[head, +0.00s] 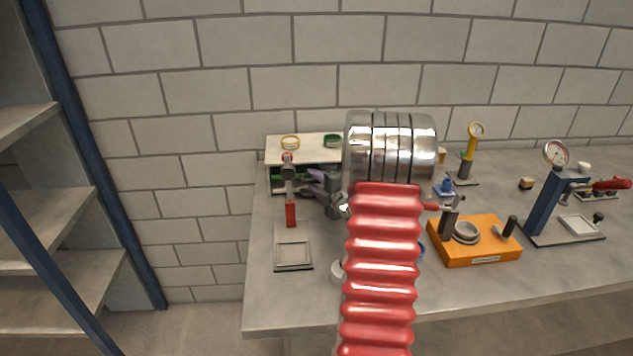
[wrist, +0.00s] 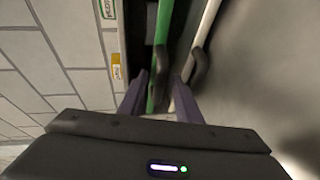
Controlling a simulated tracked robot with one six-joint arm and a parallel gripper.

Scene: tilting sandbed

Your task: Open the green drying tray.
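The drying cabinet (head: 312,149) stands at the back left of the bench against the wall. The green drying tray (wrist: 162,28) shows in the wrist view as a green front strip with a dark handle (wrist: 157,90). My gripper (wrist: 161,76) has its two purple fingers apart, one on each side of that handle. The left finger looks very near the handle; I cannot tell if it touches. In the head view my gripper (head: 316,184) is at the cabinet's front, and my arm hides the cabinet's right part.
A pale tray front (wrist: 207,22) with its own dark handle (wrist: 199,66) is just right of my fingers in the wrist view. A red-handled tool (head: 291,213) and a square grey frame (head: 293,254) are left of my gripper. An orange box (head: 480,250) is to the right.

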